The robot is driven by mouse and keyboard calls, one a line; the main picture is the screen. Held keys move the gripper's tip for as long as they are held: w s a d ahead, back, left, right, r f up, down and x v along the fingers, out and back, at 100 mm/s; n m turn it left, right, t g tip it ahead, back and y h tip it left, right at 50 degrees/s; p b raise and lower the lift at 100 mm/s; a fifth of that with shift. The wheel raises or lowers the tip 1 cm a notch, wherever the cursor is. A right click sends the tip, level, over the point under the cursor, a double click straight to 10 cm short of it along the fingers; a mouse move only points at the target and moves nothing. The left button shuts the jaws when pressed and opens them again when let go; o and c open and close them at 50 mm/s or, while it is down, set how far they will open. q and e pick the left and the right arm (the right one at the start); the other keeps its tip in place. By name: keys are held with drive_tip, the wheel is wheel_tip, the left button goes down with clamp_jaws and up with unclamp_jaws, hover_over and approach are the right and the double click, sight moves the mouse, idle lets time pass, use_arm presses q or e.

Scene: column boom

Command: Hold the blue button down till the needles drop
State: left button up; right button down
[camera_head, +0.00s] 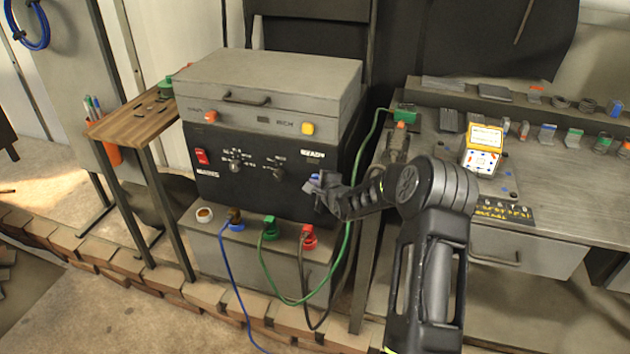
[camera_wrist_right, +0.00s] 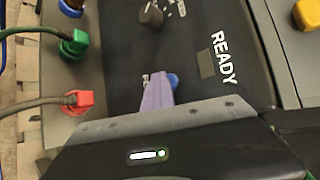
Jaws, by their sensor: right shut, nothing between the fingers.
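The blue button (camera_wrist_right: 172,81) shows in the right wrist view as a small rounded edge on the black panel (camera_head: 232,183), below the READY label. My right gripper (camera_head: 314,185) is shut and empty, its fingers at the lower right of this panel in the head view. In the right wrist view the pale violet fingers (camera_wrist_right: 158,92) overlap the button and hide part of it. I cannot tell whether they touch it or whether it is pressed in. In the head view the gripper covers most of the button's spot. No needles can be made out. My left gripper is out of view.
The panel has a red switch (camera_head: 202,156) and dark knobs (camera_head: 234,166). Below, blue, green and red plugs (camera_head: 308,237) carry loose cables; the green cable (camera_head: 347,240) passes near my right arm. A workbench (camera_head: 560,205) with a yellow meter (camera_head: 484,150) stands at right.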

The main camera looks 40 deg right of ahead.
idle(0.8)
drive_tip(key=shift+s+a, duration=0.55)
drive_tip(key=shift+a, duration=0.2)
drive_tip(key=s+a, duration=0.1)
drive_tip(key=a, duration=0.1)
drive_tip(key=s+a, duration=0.2)
drive_tip(key=shift+b, duration=0.3)
drive_tip(key=shift+w, duration=0.1)
idle(0.4)
